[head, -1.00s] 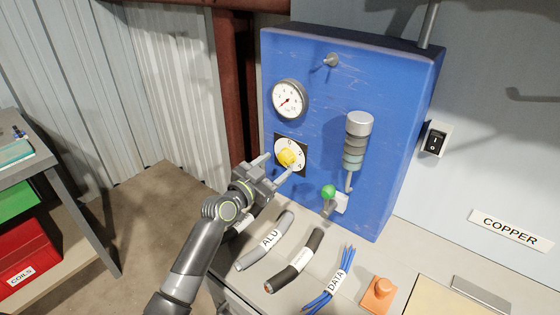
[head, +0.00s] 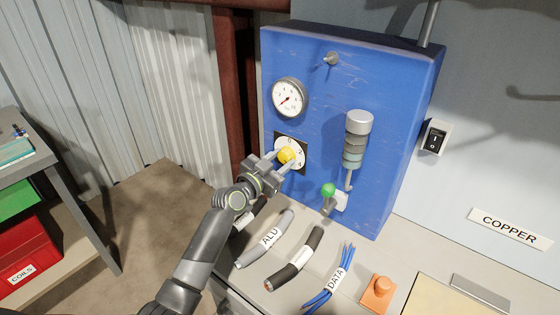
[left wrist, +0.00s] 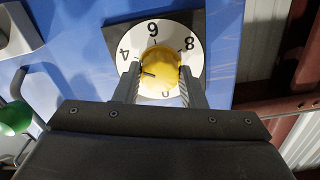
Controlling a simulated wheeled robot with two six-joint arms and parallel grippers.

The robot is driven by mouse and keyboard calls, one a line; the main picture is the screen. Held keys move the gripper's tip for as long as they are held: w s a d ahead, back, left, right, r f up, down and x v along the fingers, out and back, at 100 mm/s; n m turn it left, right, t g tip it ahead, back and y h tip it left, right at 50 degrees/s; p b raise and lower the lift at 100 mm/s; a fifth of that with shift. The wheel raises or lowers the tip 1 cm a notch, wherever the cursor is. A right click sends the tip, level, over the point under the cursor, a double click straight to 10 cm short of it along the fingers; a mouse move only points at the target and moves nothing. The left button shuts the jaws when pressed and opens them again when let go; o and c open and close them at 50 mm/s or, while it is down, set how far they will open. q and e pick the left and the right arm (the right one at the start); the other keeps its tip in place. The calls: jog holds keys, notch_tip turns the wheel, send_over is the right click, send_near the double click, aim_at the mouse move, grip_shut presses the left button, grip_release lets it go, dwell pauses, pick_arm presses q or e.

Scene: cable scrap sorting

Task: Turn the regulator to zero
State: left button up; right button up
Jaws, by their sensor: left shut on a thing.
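The regulator is a yellow knob (head: 286,155) on a white numbered dial (head: 298,162), on the front of a blue panel (head: 240,0). My left gripper (head: 281,161) is shut on the knob, with one finger on each side. In the left wrist view the knob (left wrist: 160,71) sits between the fingertips. A short dark mark on its face points left, towards the left finger, below the 4. The 4, 6 and 8 show on the dial (left wrist: 153,28); the bottom figure is partly covered. My right gripper is not in view.
A round pressure gauge (head: 288,97) is above the dial. A grey cylinder (head: 358,145) and a green-knobbed lever (head: 328,190) stand to the right. Labelled cable pieces (head: 266,238) and an orange block (head: 379,292) lie on the bench below. A black switch (head: 435,137) is on the wall.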

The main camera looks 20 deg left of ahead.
pick_arm(q)
jog(key=shift+n, duration=1.3)
jog(key=n, duration=0.3)
jog(key=shift+n, duration=0.3)
jog(key=n+p, duration=0.2)
jog(key=n, duration=0.4)
jog(key=shift+n, duration=0.3)
jog(key=n+p, duration=0.2)
jog(key=n, duration=0.4)
jog(key=shift+d, duration=0.1)
jog(key=n+p, duration=0.1)
jog(key=n, duration=0.4)
jog(key=shift+p, duration=0.3)
jog(key=o, duration=1)
